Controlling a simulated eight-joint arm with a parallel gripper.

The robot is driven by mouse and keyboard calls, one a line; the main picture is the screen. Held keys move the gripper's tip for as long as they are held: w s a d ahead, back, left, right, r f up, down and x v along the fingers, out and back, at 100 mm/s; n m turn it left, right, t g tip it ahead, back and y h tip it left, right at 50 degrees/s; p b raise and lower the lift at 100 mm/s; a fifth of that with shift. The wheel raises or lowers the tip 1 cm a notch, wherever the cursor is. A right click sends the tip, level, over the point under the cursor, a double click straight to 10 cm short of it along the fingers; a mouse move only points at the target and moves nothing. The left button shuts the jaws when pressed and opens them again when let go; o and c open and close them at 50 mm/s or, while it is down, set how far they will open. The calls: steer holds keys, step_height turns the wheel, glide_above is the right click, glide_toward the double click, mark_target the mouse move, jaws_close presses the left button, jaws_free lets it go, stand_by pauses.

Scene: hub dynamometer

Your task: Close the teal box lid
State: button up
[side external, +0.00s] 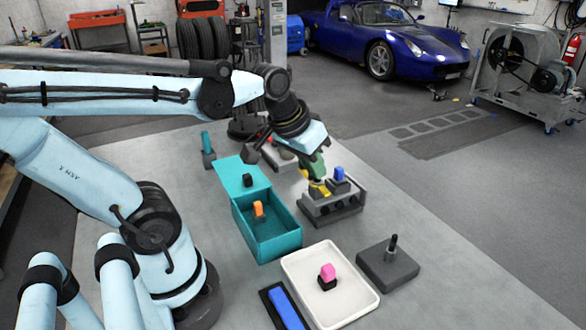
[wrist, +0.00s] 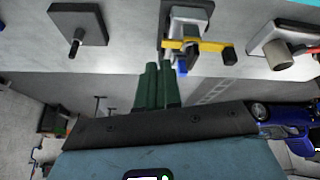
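The teal box (side external: 268,240) stands left of centre on the table in the side view, with its top open. Its teal lid (side external: 232,172) is swung back on the far side, and a small black knob (side external: 247,180) shows on it. An orange piece (side external: 258,209) is in the box. My gripper (side external: 318,176) is to the right of the box, apart from it, above a grey fixture. In the wrist view its green fingers (wrist: 160,66) lie side by side with nothing seen between them. A teal strip (wrist: 305,3) shows at that view's top right corner.
A yellow lever (wrist: 195,45) is just beyond my fingertips, on the grey fixture (side external: 333,210) with a blue piece (side external: 339,174). A white tray (side external: 350,301) holds a pink-topped piece (side external: 327,272). A grey block with a peg (side external: 388,266) is at right. A teal-handled item (side external: 207,145) stands behind.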

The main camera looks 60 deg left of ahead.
steer(key=a+r+n+g, duration=0.1)
steer(key=a+n, duration=0.1)
steer(key=a, duration=0.2)
steer(key=a+n+g, duration=0.1)
steer(key=a+n, duration=0.2)
steer(key=a, duration=0.1)
steer(key=a+r+n+g+h, duration=0.1)
steer(key=a+n, duration=0.1)
steer(key=a, duration=0.3)
steer(key=shift+s+r+n+g, duration=0.3)
steer(key=shift+s+g, duration=0.05)
steer(key=shift+g, duration=0.05)
jaws_close()
steer(key=n+g+h, duration=0.2)
steer(key=n+h, duration=0.2)
steer(key=n, duration=0.3)
glide_above(241, 168)
step_height(241, 168, down, 8)
steer(key=shift+d+f, duration=0.1)
steer(key=d, duration=0.3)
steer(key=shift+f, duration=0.25)
steer(key=shift+d, duration=0.65)
steer(key=d, duration=1.6)
steer(key=shift+d, duration=0.1)
